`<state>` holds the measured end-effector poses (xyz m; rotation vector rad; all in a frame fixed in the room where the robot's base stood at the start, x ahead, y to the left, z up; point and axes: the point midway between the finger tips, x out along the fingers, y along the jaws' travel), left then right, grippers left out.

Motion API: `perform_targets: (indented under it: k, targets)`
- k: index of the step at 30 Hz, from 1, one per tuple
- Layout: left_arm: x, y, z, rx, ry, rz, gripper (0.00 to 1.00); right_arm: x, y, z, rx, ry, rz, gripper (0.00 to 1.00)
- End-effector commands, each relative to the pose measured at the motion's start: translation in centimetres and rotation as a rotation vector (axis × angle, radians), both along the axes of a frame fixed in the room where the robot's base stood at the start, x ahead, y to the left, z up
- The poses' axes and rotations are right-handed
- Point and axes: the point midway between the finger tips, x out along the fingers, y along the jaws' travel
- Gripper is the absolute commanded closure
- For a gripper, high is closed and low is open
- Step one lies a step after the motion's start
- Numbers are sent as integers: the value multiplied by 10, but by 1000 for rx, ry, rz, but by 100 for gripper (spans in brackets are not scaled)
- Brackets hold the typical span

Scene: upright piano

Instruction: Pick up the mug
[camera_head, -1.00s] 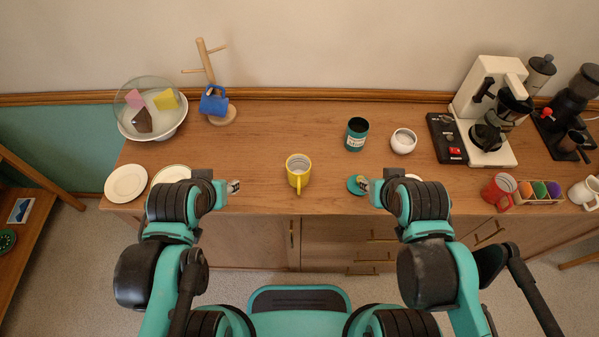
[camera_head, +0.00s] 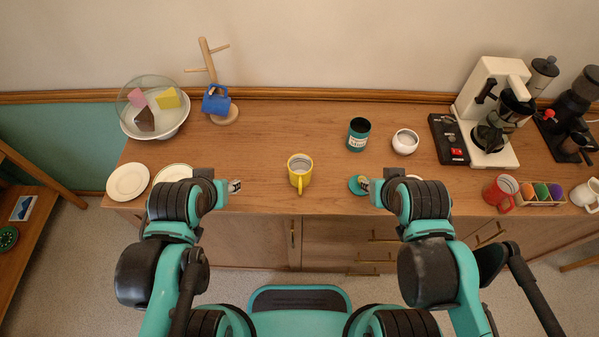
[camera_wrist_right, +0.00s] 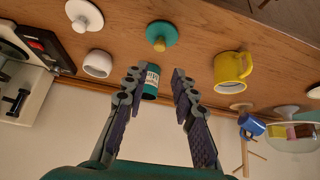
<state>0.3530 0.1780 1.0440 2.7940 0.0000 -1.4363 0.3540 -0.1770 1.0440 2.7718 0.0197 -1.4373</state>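A yellow mug (camera_head: 299,170) stands upright near the front edge of the wooden counter, its handle toward me. It also shows in the right wrist view (camera_wrist_right: 231,69). A blue mug (camera_head: 214,103) hangs on a wooden mug tree at the back left, and a red mug (camera_head: 499,193) stands at the right. My left gripper (camera_head: 235,186) is left of the yellow mug, apart from it; its fingers are too small to judge. My right gripper (camera_head: 364,185) is right of the yellow mug, apart from it. In the right wrist view its fingers (camera_wrist_right: 157,73) are spread and empty.
A teal canister (camera_head: 358,136) and a white pot (camera_head: 405,142) stand behind my right gripper. A teal lid (camera_head: 356,185) lies beside it. A coffee maker (camera_head: 484,105) stands at the right, plates (camera_head: 127,182) and a bowl (camera_head: 158,131) at the left. The counter around the yellow mug is clear.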

Motion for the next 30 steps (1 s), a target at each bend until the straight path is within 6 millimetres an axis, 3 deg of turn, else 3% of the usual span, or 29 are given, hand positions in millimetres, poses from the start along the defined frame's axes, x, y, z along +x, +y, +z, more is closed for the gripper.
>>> perform_targets:
  k: [5,11,21,25,30]
  targets:
    - [0,0,15,0,0,0,60,18,20,14,-121,75,239,73]
    - [0,0,39,0,0,0,60,51,64,20,-345,211,771,73]
    - [0,0,70,0,0,0,60,84,143,-12,-590,345,1663,73]
    - [0,0,75,0,0,0,60,86,158,-23,-620,356,1844,73]
    - [0,0,72,0,0,0,60,86,163,-38,-630,359,1919,73]
